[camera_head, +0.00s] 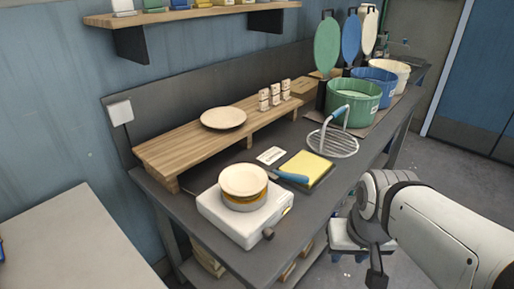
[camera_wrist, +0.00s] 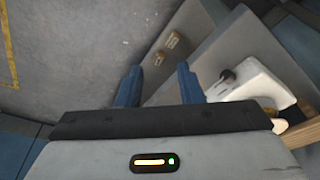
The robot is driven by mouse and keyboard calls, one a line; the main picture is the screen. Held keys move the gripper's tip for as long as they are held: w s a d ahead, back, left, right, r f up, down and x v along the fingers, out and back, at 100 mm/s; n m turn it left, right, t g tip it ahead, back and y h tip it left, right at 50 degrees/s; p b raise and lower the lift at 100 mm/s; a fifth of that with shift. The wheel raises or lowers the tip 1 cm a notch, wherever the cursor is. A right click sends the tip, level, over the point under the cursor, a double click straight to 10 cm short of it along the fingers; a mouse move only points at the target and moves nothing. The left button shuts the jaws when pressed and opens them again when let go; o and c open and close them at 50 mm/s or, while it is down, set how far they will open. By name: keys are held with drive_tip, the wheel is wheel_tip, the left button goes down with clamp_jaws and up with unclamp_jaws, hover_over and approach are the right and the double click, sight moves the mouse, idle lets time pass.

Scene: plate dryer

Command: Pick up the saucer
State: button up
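Two cream dishes could be the saucer. One round, shallow dish (camera_head: 223,118) lies on the wooden riser (camera_head: 160,152) at the back of the dark bench. The other dish (camera_head: 243,179) sits on a yellowish round piece on top of a white boxy device (camera_head: 222,220) at the bench's near end. My gripper (camera_wrist: 158,84) is open and empty, with its two blue fingers apart. In the head view my arm is at the right, off the bench's front side and apart from both dishes. The wrist view shows the white device (camera_wrist: 255,85) at the right.
A yellow pad (camera_head: 306,168) with a blue-handled tool, a wire rack (camera_head: 333,142) and green, blue and cream tubs (camera_head: 353,108) stand along the bench. Small blocks (camera_head: 275,95) stand on the riser. A pale table (camera_head: 75,245) is at lower left.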

drive_tip(key=w+a+f+g+y, duration=0.1)
drive_tip(key=w+a+f+y, duration=0.15)
drive_tip(key=a+y, duration=0.4)
drive_tip(key=m+t+y, duration=0.4)
drive_tip(key=t, duration=0.3)
approach(243, 182)
drive_tip(key=w+d, duration=0.2)
drive_tip(key=d, duration=0.3)
drive_tip(key=shift+p+x, duration=0.75)
drive_tip(key=shift+x, duration=2.75)
drive_tip(key=shift+w+d, duration=0.15)
drive_tip(key=shift+w, duration=0.05)
clamp_jaws()
drive_tip(key=shift+t, duration=0.3)
